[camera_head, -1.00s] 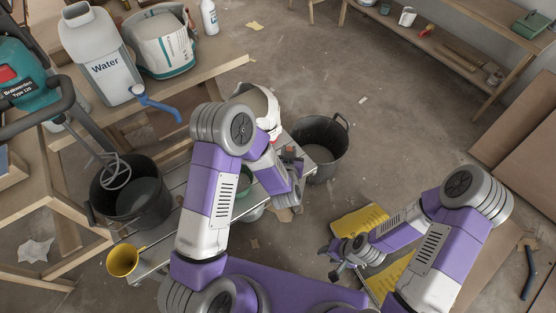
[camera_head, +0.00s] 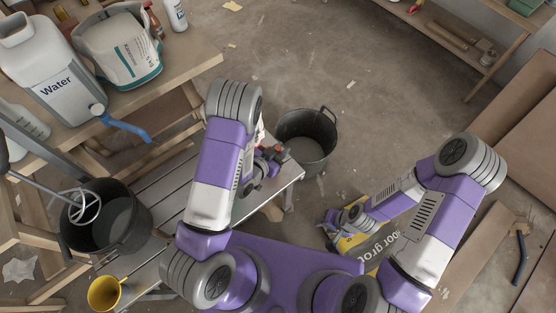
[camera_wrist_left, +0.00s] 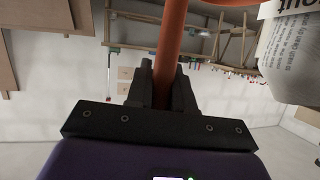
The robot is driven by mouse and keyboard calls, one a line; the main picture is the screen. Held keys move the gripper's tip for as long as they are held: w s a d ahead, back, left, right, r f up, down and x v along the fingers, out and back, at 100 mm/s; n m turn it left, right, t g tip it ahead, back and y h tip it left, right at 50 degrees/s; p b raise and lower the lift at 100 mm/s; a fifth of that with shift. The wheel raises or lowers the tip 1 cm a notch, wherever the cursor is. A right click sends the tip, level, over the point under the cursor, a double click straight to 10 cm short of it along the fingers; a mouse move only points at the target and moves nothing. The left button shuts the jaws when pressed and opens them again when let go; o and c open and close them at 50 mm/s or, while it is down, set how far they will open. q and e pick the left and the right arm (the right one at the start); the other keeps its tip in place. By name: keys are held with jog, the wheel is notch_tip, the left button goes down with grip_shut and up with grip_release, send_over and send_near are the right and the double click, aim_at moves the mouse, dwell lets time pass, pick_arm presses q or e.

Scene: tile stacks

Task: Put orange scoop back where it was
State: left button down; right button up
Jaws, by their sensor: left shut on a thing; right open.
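The orange scoop (camera_wrist_left: 171,45) shows in the left wrist view as an orange handle running up from between the fingers, with a wider orange part at the top edge. My left gripper (camera_wrist_left: 161,92) is shut on this handle. In the head view my left gripper (camera_head: 268,162) is over the right end of the grey bench, partly hidden by my arm; the scoop is mostly hidden there. A white bag with print (camera_wrist_left: 292,58) is close on the right in the wrist view. My right gripper (camera_head: 332,228) is open and empty beside a yellow and grey grout bag (camera_head: 385,243).
A grey slatted bench (camera_head: 165,190) runs under my left arm. A black bucket (camera_head: 308,140) stands beyond its right end, another black bucket (camera_head: 122,222) at left. A yellow cup (camera_head: 104,292) is at lower left. A wooden table (camera_head: 185,70) holds a water canister (camera_head: 52,75).

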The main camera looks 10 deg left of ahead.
pick_arm(q)
notch_tip(320, 180, down, 6)
jog(key=shift+r+b, duration=0.2)
jog(key=shift+b, duration=0.7)
jog(key=shift+f, duration=0.2)
jog(key=c, duration=1)
grip_release()
